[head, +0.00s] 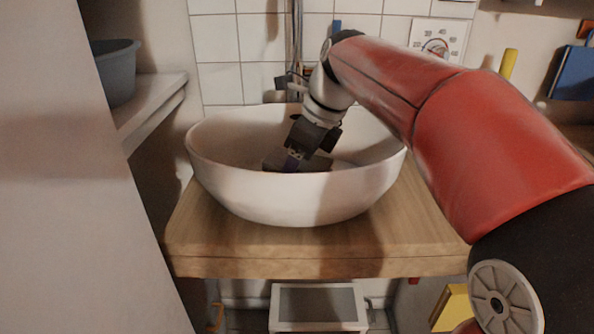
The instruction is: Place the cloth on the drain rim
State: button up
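My gripper (293,160) reaches down into a round white basin (290,196) on a wooden counter. Its fingertips are low inside the bowl, partly behind the front rim. A small bluish-purple patch shows at the fingers, too small to tell whether it is cloth or part of the gripper. A dark flat shape (319,164) lies by the fingers near the basin's bottom; I cannot tell whether it is the cloth or the drain rim. The front wall of the basin hides most of the bottom. Whether the fingers are open or shut is not clear.
The wooden counter (300,250) has a bare front strip. A tall pale panel (75,190) stands close on the left, with a shelf (152,105) holding a grey-blue tub (115,72). White tiles (220,50) and a pipe rise behind the basin. A stool-like item (318,305) is below.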

jog(key=shift+f, duration=0.7)
jog(key=shift+f, duration=0.1)
jog(key=o, duration=1)
jog(key=shift+c, duration=0.2)
jog(key=p+v, duration=0.2)
jog(key=v, duration=0.9)
jog(key=shift+d+r, duration=0.1)
jog(key=shift+r, duration=0.15)
jog(key=shift+s+d+r, duration=0.1)
jog(key=shift+d+r, duration=0.05)
jog(key=shift+r, duration=0.2)
